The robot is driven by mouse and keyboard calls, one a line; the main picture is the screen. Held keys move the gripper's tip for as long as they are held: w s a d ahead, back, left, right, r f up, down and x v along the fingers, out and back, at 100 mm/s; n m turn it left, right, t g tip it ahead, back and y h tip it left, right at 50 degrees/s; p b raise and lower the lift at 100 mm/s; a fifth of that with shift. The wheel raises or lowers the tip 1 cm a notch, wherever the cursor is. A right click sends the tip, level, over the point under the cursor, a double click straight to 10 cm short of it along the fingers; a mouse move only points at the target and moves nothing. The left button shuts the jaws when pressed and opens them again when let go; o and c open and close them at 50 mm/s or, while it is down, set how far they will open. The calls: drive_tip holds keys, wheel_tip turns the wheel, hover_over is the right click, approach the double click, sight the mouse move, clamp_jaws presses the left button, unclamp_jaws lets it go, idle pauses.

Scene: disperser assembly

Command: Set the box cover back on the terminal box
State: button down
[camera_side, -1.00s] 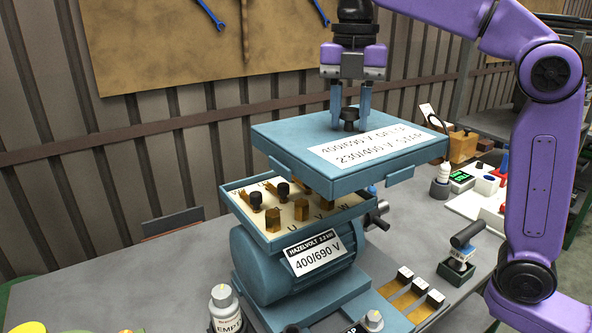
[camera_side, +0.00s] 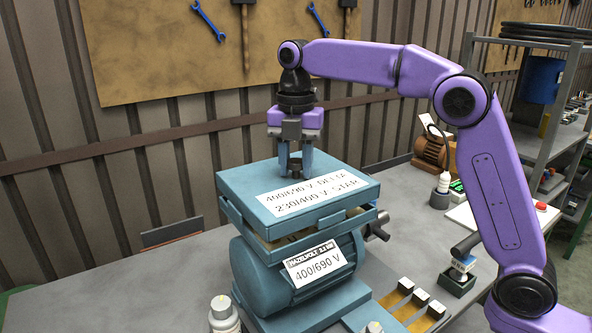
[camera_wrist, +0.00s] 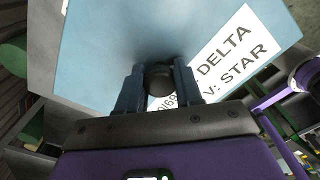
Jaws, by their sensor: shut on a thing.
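The box cover (camera_side: 240,186) is a flat blue lid with a white label reading 400/690 V DELTA, 230/400 V STAR. My gripper (camera_side: 295,172) is shut on the dark knob on top of it. In the wrist view the fingers (camera_wrist: 157,90) flank the round knob (camera_wrist: 159,76), with the cover (camera_wrist: 100,40) beneath. The cover is over the terminal box (camera_side: 262,240) on the blue motor, close above its rim. A narrow gap with brass parts shows at the front left; whether it touches elsewhere I cannot tell. Most terminals are hidden.
The motor (camera_side: 262,278) carries a 400/690 V plate. Brass link bars (camera_side: 405,300) lie at its right, a white bottle (camera_side: 222,314) at front left.

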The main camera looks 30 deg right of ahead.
sight(296, 160)
drive_tip(key=shift+f, duration=0.8)
drive_tip(key=shift+f, duration=0.25)
drive_tip(key=c, duration=0.8)
unclamp_jaws()
drive_tip(key=shift+f, duration=0.1)
drive_tip(key=shift+o, duration=0.2)
drive_tip(key=shift+r, duration=4.05)
